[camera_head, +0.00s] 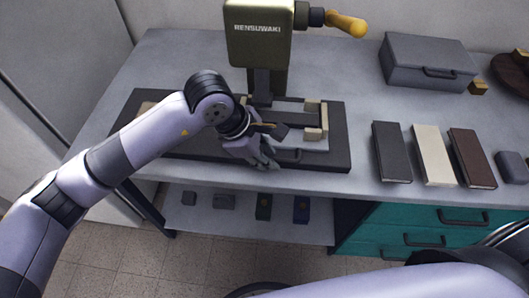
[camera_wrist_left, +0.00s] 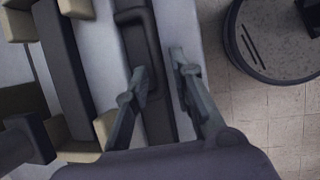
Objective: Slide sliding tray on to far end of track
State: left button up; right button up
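The sliding tray (camera_head: 316,145) is a light grey plate with tan blocks and a dark bar, on a dark base (camera_head: 338,150) below the press (camera_head: 258,45). A dark handle (camera_head: 290,156) runs along its front edge. My left gripper (camera_head: 270,163) is at the handle's left part, partly covering the tray. In the left wrist view, its two fingers (camera_wrist_left: 160,72) are apart, one over or beside the dark handle (camera_wrist_left: 135,30) and one to its right. I cannot tell whether they touch it. The track is largely hidden by my arm. My right gripper is not in view.
Dark, cream and brown flat blocks (camera_head: 434,155) lie on the table to the right. A grey case (camera_head: 428,65) stands behind them. The press has a lever with a yellow knob (camera_head: 346,24). Below are a shelf (camera_head: 245,222) with small items and teal drawers (camera_head: 430,235).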

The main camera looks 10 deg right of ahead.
pick_arm(q)
jog(key=shift+o, duration=0.7)
jog(key=shift+a, duration=0.15)
jog(key=shift+w, duration=0.1)
jog(key=shift+r, duration=0.1)
jog(key=v, duration=1.2)
